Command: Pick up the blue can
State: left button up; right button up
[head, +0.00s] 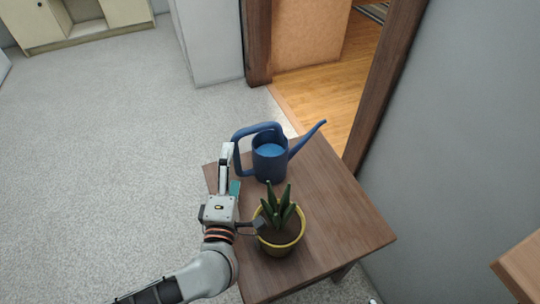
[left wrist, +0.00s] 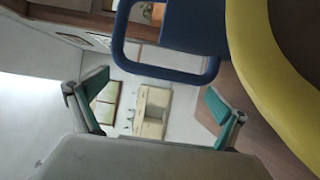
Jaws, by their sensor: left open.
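The blue can is a blue watering can (head: 270,168) standing upright on the small wooden table, its spout to the right and its loop handle to the left. My left gripper (head: 243,187) is open and empty, just in front of and left of the handle. In the left wrist view the blue handle (left wrist: 165,72) crosses the top middle, beyond and between the open fingers of my left gripper (left wrist: 156,84). I cannot tell whether a finger touches it. My right gripper is not in view.
A potted plant in a yellow-rimmed pot (head: 281,240) stands close to the right of my left gripper, in front of the can. Its yellow rim (left wrist: 262,75) fills the right of the wrist view. The wooden table (head: 345,230) is bare on its right side.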

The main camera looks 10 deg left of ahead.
aim_at(233, 159)
pick_arm(q)
jog(key=w, duration=0.3)
jog(key=shift+a+f, duration=0.2)
jog(key=shift+a, duration=0.1)
jog(key=c, duration=1)
jog(key=shift+r, duration=0.15)
jog(key=shift+c, duration=0.2)
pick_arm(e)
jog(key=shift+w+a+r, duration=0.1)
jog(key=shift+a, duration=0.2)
